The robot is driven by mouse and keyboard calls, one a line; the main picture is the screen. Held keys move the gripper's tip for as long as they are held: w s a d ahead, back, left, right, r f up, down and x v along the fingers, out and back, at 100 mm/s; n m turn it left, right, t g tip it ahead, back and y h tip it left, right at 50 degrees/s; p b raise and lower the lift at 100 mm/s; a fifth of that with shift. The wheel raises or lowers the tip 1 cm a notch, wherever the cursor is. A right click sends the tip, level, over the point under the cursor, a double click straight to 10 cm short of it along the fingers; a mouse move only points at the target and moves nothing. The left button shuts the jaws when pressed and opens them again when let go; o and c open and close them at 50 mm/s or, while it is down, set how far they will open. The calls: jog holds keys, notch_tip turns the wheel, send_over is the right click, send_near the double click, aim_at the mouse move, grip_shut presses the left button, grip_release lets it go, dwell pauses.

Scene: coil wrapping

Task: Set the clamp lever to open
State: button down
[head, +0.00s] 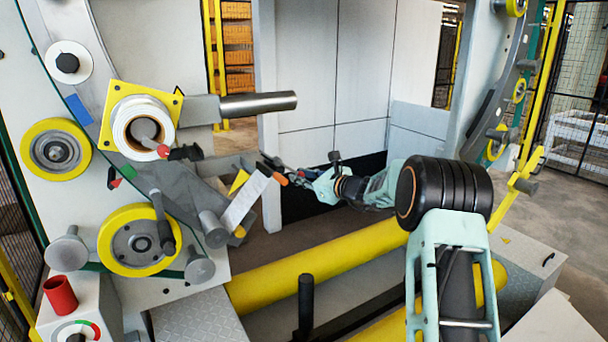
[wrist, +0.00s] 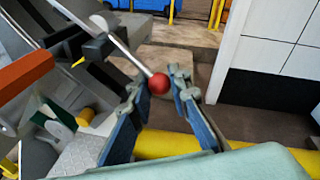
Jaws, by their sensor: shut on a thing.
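The clamp lever appears in the wrist view as a thin metal rod ending in a red ball knob (wrist: 158,84). The rod runs up and left from the knob to a dark block (wrist: 97,46). My gripper (wrist: 157,86) is shut on the knob, with one blue-grey finger on each side of it. In the head view my gripper (head: 271,164) is at the end of my outstretched arm, beside the left machine frame. I cannot make out the held knob in that view.
A white roll (head: 128,122) sits on the frame, left of a bare metal shaft (head: 258,104). A white strip (head: 243,203) hangs close below my gripper. A yellow roller (head: 318,268) runs low across the front. An orange-red block (wrist: 24,74) is left of my fingers.

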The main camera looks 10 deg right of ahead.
jog(key=s+a+f+m+t+y+b, duration=0.1)
jog(key=s+a+f+m+y+b, duration=0.1)
jog(key=a+m, duration=0.3)
jog(key=shift+s+a+f+m, duration=0.25)
jog(key=shift+f+m, duration=0.45)
jog(key=shift+m, duration=1)
jog(key=shift+a, duration=0.15)
jog(key=c, duration=1.8)
grip_release()
jog(key=v, duration=1.2)
